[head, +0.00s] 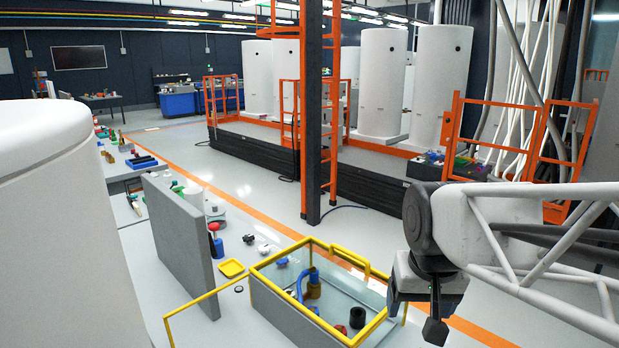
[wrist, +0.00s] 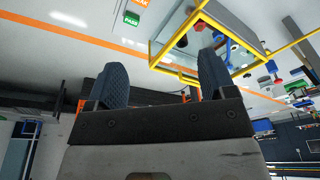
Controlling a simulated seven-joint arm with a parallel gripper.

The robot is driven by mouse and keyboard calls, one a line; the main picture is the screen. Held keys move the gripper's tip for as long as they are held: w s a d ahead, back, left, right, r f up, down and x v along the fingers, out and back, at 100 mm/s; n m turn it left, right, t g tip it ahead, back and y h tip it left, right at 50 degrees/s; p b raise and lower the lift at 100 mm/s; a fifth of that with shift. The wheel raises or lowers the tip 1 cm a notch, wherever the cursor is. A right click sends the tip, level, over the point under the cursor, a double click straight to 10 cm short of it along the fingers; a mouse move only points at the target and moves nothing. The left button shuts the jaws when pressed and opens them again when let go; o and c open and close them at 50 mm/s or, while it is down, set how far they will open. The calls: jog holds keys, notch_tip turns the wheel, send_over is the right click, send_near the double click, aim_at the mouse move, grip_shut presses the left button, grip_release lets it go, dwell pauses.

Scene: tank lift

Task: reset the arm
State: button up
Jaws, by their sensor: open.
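My gripper (head: 416,312) hangs at the right in the head view, just right of the yellow-rimmed glass tank and above the floor. My white lattice arm reaches in from the right edge. In the wrist view my gripper (wrist: 162,78) shows two blue-grey ribbed fingers standing wide apart, with nothing between them. The tank's yellow rim (head: 349,261) is open at the top; it also shows in the wrist view (wrist: 153,56), tilted, beyond the right finger. Inside the tank are a blue bent pipe (head: 300,285), a black cylinder (head: 357,317) and a small red piece (head: 341,329).
A large white cylinder (head: 60,230) fills the left edge.

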jog(key=s+d+f, duration=0.1)
jog(key=s+f, duration=0.3)
jog(key=s, duration=0.4)
jog(key=shift+s+n, duration=0.2)
jog(key=shift+n, duration=0.1)
jog(key=shift+d, duration=0.1)
dwell(0.7)
